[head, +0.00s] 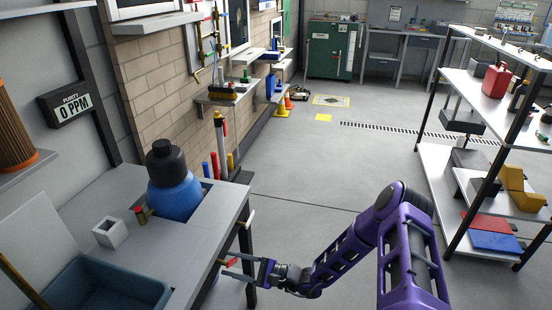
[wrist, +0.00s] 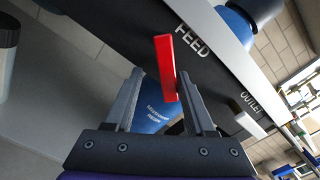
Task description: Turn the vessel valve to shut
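A red valve lever (wrist: 166,68) sticks out below the word FEED on the dark front of the bench in the wrist view. It also shows in the head view (head: 229,262). My gripper (wrist: 158,80) is open, with its fingers on either side of the lever. The lever lies close to the right finger; whether they touch I cannot tell. In the head view my gripper (head: 236,268) is at the bench's front edge. A white lever (wrist: 249,124) sits near the word OUTLET. A blue vessel (wrist: 152,105) with lettering is partly hidden behind the fingers.
A blue tank with a black cap (head: 175,192) is set in the bench (head: 215,215). A white square holder (head: 110,232) and a blue-grey basin (head: 120,285) are beside it. A shelf rack (head: 432,170) stands right; the floor between is clear.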

